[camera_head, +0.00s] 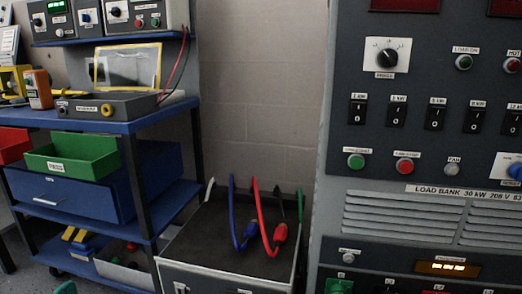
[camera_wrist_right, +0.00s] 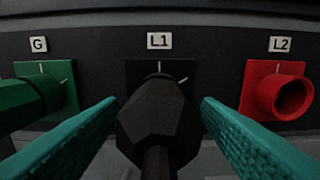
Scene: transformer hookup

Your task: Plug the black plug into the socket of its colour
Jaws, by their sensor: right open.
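The black plug (camera_wrist_right: 160,115) shows in the right wrist view, its back end and cable toward the camera. It is lined up with the black socket (camera_wrist_right: 135,75) under the L1 label and covers most of it. Its front end is hidden, so I cannot tell how deep it sits. My right gripper (camera_wrist_right: 160,120) is open, with one teal finger on each side of the plug and visible gaps between. A small teal piece at the bottom left of the head view may be my left gripper (camera_head: 65,288); its jaws are not visible.
A green plug (camera_wrist_right: 22,103) is at the green G socket (camera_wrist_right: 62,85). The red L2 socket (camera_wrist_right: 275,90) is empty. A grey bin (camera_head: 205,240) with blue and red cables stands left of the load bank cabinet (camera_head: 335,150). A blue shelf cart (camera_head: 150,120) stands further left.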

